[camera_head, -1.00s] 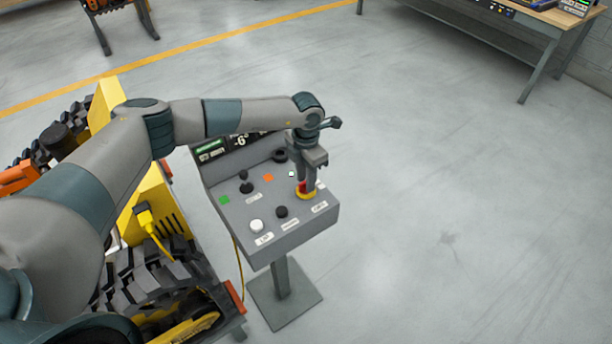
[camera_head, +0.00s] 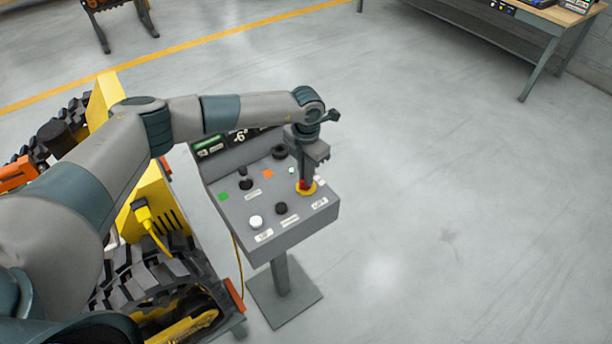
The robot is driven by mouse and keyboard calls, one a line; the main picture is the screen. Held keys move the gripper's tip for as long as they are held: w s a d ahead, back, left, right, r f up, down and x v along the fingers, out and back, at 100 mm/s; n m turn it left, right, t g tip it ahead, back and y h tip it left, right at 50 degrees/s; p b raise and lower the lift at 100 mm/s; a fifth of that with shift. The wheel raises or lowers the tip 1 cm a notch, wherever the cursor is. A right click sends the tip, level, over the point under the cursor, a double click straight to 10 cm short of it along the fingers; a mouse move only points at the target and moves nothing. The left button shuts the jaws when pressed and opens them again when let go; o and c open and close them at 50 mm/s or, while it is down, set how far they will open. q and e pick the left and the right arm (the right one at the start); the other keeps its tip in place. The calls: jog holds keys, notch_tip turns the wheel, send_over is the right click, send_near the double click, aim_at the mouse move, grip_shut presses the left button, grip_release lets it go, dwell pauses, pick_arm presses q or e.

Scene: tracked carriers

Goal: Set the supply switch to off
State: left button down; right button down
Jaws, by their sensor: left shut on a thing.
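The grey control panel (camera_head: 240,212) stands on a post in the middle of the head view. A red switch handle (camera_head: 303,185) on a yellow round base (camera_head: 307,191) sits at the panel's right side. My left gripper (camera_head: 306,181) points down from above and is shut on the red handle, hiding much of it. The handle's exact angle is hard to tell, and the label by it is too small to read. My right gripper is not in view.
The panel also carries a white knob (camera_head: 256,222), black knobs (camera_head: 281,208), a black lever (camera_head: 246,184) and a small display (camera_head: 240,138). A yellow tracked machine (camera_head: 155,205) stands close on the left. The floor to the right is clear up to a workbench (camera_head: 530,22).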

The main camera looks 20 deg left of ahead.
pick_arm(q)
jog(key=n+b, duration=0.4)
jog(key=n, duration=0.1)
jog(key=shift+f, duration=0.15)
jog(key=n+b, duration=0.3)
jog(key=n, duration=0.2)
jog(key=shift+b, duration=0.35)
jog(key=n+b, duration=0.1)
jog(key=n, duration=0.2)
jog(key=shift+n+b, duration=0.4)
jog(key=shift+r+n+b, duration=0.2)
jog(key=shift+n+b, duration=0.3)
jog(key=shift+n, duration=0.7)
jog(key=shift+w, duration=0.1)
jog(key=c, duration=1.8)
grip_release()
jog(key=shift+c, duration=0.2)
